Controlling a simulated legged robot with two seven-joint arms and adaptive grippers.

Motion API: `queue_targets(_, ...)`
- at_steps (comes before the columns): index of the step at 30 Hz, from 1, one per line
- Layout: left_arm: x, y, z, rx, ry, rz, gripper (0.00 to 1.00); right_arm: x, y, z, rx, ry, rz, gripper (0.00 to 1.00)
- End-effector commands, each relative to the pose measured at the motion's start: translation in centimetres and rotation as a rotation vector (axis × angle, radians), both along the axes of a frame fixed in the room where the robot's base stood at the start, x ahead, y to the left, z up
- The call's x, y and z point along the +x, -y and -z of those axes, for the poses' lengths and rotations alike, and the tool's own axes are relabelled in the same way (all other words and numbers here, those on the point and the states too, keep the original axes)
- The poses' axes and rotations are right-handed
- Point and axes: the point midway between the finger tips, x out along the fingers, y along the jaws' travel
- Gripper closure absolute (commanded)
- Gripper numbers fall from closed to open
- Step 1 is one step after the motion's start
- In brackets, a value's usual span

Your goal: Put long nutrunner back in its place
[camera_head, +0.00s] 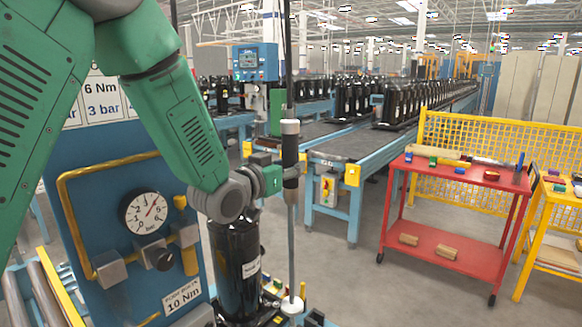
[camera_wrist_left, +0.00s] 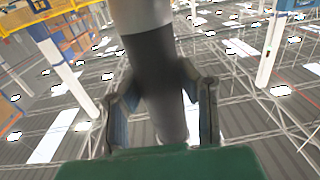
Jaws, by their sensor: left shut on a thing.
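The long nutrunner (camera_head: 291,150) is an upright tool with a black and light grey body and a long thin grey shaft below. My left gripper (camera_head: 288,181) is shut on its dark grip section, in front of the black compressor. In the left wrist view the fingers (camera_wrist_left: 160,105) close on both sides of the dark nutrunner body (camera_wrist_left: 155,70). The shaft's lower end reaches a white round piece (camera_head: 291,305) near the bottom of the head view; I cannot tell whether they touch. My right gripper is not in view.
A black compressor (camera_head: 235,270) stands just left of the shaft. A blue panel with a gauge (camera_head: 145,213) is at the left. A red cart (camera_head: 462,180) with small parts stands at the right. Conveyors (camera_head: 350,160) run behind. The floor between is clear.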

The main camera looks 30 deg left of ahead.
Motion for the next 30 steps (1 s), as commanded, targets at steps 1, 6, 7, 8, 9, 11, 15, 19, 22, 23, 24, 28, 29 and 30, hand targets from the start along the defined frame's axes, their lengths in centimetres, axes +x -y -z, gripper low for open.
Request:
queue_targets(1,0.1,0.0,-0.1,0.000,0.007,0.000,1.00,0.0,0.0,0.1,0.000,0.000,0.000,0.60)
queue_targets(6,0.1,0.0,0.2,0.000,0.007,0.000,1.00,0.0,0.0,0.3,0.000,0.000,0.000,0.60)
queue_targets(7,0.1,0.0,0.2,0.000,0.007,0.000,1.00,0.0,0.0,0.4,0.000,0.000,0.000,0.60)
queue_targets(8,0.1,0.0,0.3,0.000,0.007,0.000,1.00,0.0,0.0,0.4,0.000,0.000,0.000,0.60)
queue_targets(9,0.1,0.0,0.3,0.000,0.007,0.000,1.00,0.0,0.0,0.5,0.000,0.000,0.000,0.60)
queue_targets(11,0.1,0.0,0.4,0.000,0.007,0.000,1.00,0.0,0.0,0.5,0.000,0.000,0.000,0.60)
queue_targets(15,0.1,0.0,0.7,0.000,0.007,0.000,1.00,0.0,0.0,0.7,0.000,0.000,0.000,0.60)
queue_targets(19,0.1,0.0,0.9,0.000,0.007,0.000,1.00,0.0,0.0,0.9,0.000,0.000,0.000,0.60)
queue_targets(22,0.1,0.0,1.0,0.000,0.007,0.000,1.00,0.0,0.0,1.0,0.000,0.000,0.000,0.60)
queue_targets(23,0.1,0.0,1.1,0.000,0.007,0.000,1.00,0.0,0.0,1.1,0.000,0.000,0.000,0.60)
queue_targets(24,0.1,0.0,1.2,0.000,0.007,0.000,1.00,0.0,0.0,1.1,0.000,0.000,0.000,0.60)
queue_targets(28,0.1,0.0,1.2,0.000,0.007,0.000,1.00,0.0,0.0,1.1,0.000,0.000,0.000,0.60)
queue_targets(29,0.1,0.0,1.2,0.000,0.007,0.000,1.00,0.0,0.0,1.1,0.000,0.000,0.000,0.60)
queue_targets(30,0.1,0.0,1.2,0.000,0.007,0.000,1.00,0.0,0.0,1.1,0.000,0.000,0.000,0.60)
